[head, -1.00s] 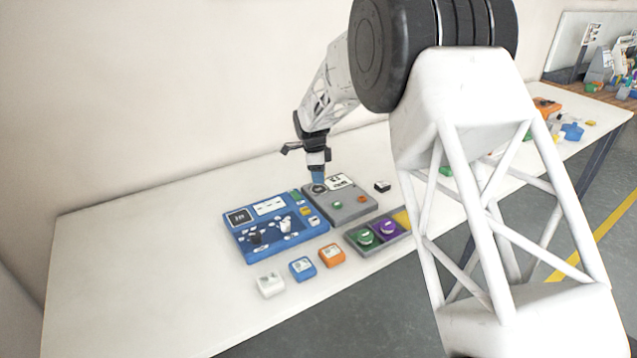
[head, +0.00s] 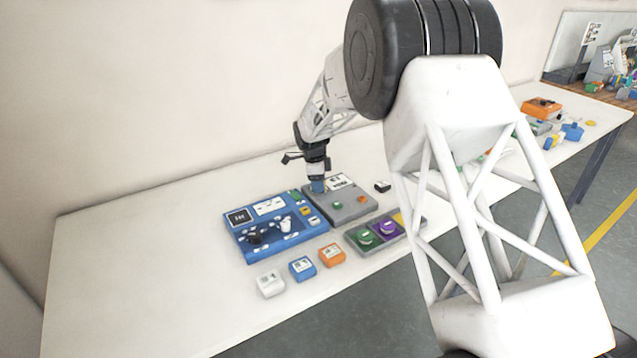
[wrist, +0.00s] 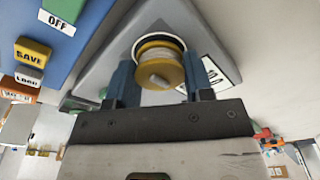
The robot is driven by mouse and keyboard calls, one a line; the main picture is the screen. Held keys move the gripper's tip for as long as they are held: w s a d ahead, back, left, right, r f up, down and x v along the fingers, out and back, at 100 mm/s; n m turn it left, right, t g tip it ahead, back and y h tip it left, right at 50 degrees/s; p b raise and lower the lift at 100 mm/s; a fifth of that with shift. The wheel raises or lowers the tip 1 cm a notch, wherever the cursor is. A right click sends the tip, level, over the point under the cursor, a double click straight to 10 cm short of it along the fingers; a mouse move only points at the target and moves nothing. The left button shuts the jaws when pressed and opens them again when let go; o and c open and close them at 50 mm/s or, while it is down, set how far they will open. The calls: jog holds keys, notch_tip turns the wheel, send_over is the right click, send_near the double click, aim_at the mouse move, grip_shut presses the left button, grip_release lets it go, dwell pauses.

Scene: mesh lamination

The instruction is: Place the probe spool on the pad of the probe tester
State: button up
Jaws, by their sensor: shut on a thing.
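My gripper (head: 317,187) is low over the rear left part of the grey probe tester (head: 352,207). In the wrist view its two blue fingers are shut on the probe spool (wrist: 160,66), which has yellow flanges and a pale middle. The spool is in line with the round pad (wrist: 142,38), whose white-edged rim shows around it. I cannot tell whether the spool touches the pad. In the head view the fingers hide the spool and the pad. The tester also shows in the wrist view (wrist: 108,62).
A blue panel (head: 262,244) with a screen stands directly left of the tester. A tray (head: 368,249) with green and purple spools lies in front. White (head: 270,285), blue (head: 302,268) and orange (head: 331,255) blocks line the front. A small black block (head: 382,186) sits right of the tester.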

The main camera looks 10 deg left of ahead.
jog(key=shift+f, duration=0.15)
jog(key=o, duration=0.9)
jog(key=r, duration=0.4)
jog(key=a+r, duration=0.1)
jog(key=r, duration=0.7)
jog(key=shift+s+a+r, duration=0.15)
jog(key=shift+a, duration=0.05)
dwell(0.4)
